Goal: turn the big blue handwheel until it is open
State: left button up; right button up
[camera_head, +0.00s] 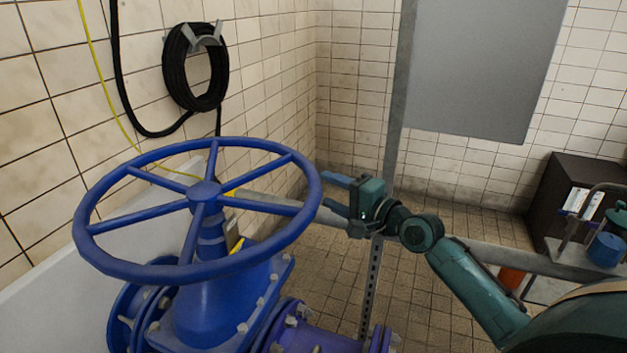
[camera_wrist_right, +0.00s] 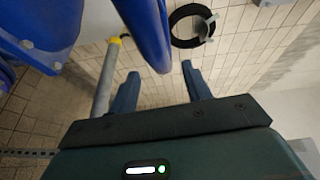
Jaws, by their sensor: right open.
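The big blue handwheel (camera_head: 205,192) sits level on top of a blue valve (camera_head: 215,290) in the left half of the head view. It has several spokes and a round hub. My right gripper (camera_head: 326,190) is at the right side of the wheel's rim, with its two blue fingers open and pointing left at it. In the right wrist view, the rim (camera_wrist_right: 146,32) comes down toward the space between the open fingertips (camera_wrist_right: 162,84). I cannot tell whether they touch. My left gripper is not in view.
Blue flanged pipes (camera_head: 310,340) lie below the wheel. A black hose coil (camera_head: 196,68) hangs on the tiled wall behind. A grey panel (camera_head: 485,65) and post stand at the back. A dark cabinet (camera_head: 570,195) is at the right. Tiled floor (camera_head: 410,300) shows below my right arm.

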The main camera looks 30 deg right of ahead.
aim_at(313, 183)
jog(key=x, duration=0.5)
jog(key=shift+w+a, duration=0.15)
jog(key=shift+w, duration=0.2)
jog(key=shift+c, duration=0.2)
grip_shut()
